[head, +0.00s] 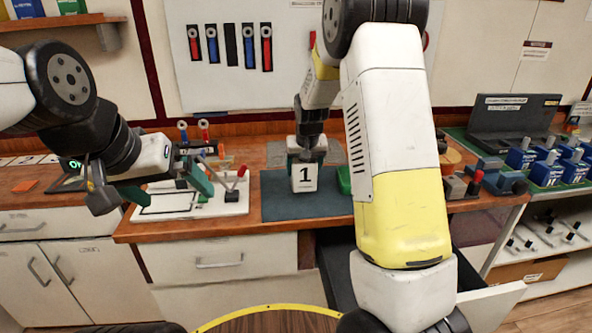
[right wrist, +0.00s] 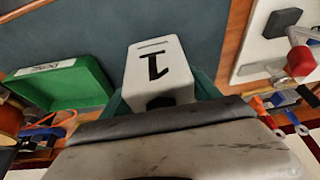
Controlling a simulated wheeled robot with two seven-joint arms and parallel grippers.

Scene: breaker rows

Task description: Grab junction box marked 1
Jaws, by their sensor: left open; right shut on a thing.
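The junction box (head: 304,179) is a white block with a black "1" on its front. It is over the dark mat (head: 272,205) in the middle of the bench; whether it touches the mat is hard to tell. It also shows in the right wrist view (right wrist: 155,72), between the green fingers. My right gripper (head: 307,159) comes down from above and is shut on this box. My left gripper (head: 199,167) is open and empty, above the white board at the left.
The white board (head: 225,204) carries levers with red knobs. A green tray (right wrist: 62,86) lies beside the box, partly hidden by my right arm in the head view. Blue blocks (head: 548,164) stand at the right. An open drawer (head: 340,275) is below the bench edge.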

